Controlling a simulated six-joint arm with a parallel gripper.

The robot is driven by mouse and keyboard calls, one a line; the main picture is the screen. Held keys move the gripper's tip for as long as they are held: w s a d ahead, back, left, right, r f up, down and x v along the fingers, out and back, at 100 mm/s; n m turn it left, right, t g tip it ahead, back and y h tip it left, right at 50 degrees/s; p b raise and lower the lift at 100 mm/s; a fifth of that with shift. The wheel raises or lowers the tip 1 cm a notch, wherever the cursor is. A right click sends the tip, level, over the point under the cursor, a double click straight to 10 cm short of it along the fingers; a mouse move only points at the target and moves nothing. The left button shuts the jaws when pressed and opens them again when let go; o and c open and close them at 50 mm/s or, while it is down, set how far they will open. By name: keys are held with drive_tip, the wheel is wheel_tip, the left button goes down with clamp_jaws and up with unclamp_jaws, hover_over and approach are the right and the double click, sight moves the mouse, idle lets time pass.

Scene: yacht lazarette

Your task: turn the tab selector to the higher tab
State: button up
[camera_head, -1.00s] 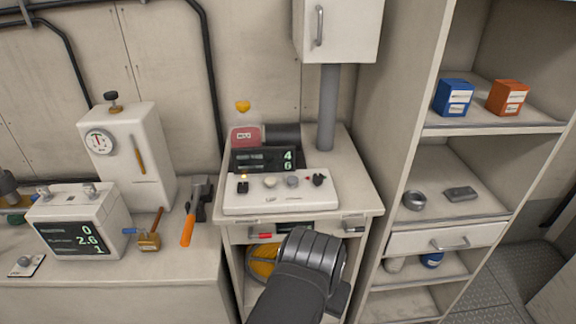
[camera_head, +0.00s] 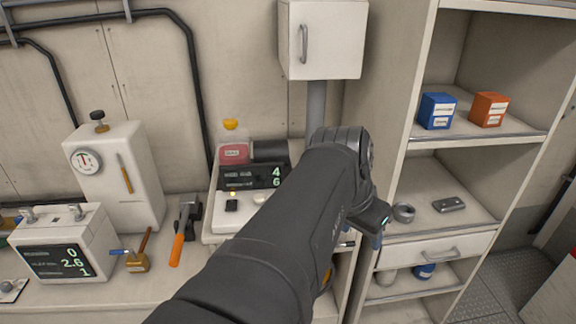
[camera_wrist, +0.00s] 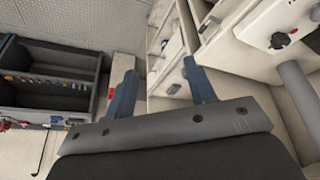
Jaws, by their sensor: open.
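The white control panel (camera_head: 222,221) stands on the cabinet top, below a dark display (camera_head: 255,177) reading 4 and 6. A black switch (camera_head: 232,205) and a pale knob (camera_head: 259,198) show on it. My arm hides the panel's right part. The wrist view shows a black knob (camera_wrist: 279,41) with a red mark beside it on a white panel at the upper right. I cannot tell which control is the tab selector. My gripper (camera_wrist: 159,66) is open and empty, its two blue-grey fingers apart, away from the knob. In the head view its end is right of the panel, mostly hidden.
A wall cabinet (camera_head: 321,40) and a grey pipe (camera_head: 316,100) stand above and behind the panel. Shelves with blue (camera_head: 437,111) and orange (camera_head: 488,109) boxes are at the right. A hammer (camera_head: 180,232) and a meter box (camera_head: 62,247) are at the left.

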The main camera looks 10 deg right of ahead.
drive_tip(key=w+d+r+m, duration=0.1)
drive_tip(key=w+d+r, duration=0.1)
drive_tip(key=w+r, duration=0.4)
drive_tip(key=w+a+n, duration=0.2)
drive_tip(key=w+a, duration=1)
drive_tip(key=w, duration=0.2)
drive_tip(key=shift+t+y, duration=0.4)
drive_tip(key=x, duration=1.6)
drive_tip(key=shift+w+d+f, duration=0.25)
drive_tip(key=shift+w, duration=0.05)
drive_tip(key=c, duration=1)
drive_tip(key=shift+o, duration=0.2)
